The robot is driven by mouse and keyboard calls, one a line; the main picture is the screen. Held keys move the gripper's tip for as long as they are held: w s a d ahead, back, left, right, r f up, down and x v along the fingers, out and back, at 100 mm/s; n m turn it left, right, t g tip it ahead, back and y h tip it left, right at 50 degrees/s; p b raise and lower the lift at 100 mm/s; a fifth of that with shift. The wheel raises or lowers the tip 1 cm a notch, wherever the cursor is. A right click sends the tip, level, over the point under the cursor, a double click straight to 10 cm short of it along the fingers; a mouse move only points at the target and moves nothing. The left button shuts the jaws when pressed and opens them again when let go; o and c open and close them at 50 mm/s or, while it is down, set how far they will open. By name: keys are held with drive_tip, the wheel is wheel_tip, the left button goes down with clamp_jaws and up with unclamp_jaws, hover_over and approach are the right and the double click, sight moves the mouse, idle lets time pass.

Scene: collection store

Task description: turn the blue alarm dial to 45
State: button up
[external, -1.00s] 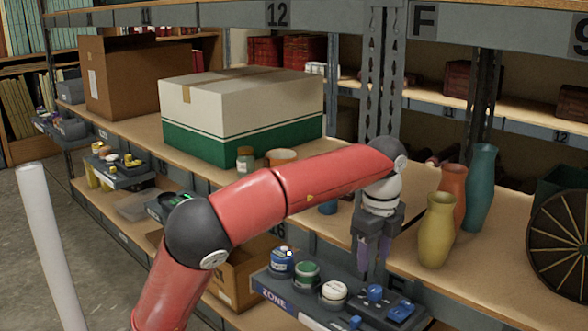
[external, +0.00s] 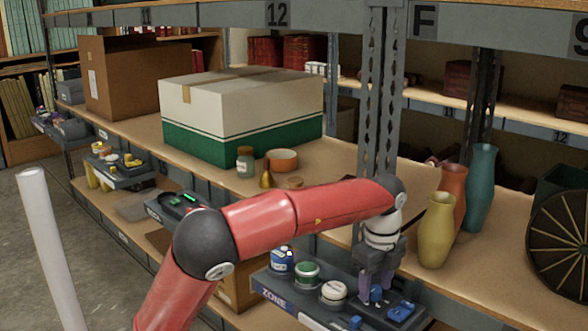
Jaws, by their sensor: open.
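The blue dial (external: 281,261) sits at the left end of a grey control panel (external: 318,311) marked ZONE, with a small light mark on its top. Its setting is too small to read. A green dial (external: 307,272) and a white dial (external: 334,291) stand to its right on the panel. My gripper (external: 377,294) is open and points down over the panel's right part, close to a small blue switch or knob (external: 376,291). I cannot tell whether the fingers touch it. The gripper is well to the right of the blue dial and apart from it.
Another blue control (external: 402,309) is on the panel's right. Yellow (external: 437,232), orange and teal vases stand on the shelf to the right. A rack post (external: 381,120) rises behind my gripper. A large white and green box (external: 240,115) stands behind my arm.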

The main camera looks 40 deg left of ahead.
drive_tip(key=c, duration=1)
drive_tip(key=shift+n, duration=0.3)
drive_tip(key=n, duration=1.8)
drive_tip(key=shift+n, duration=0.4)
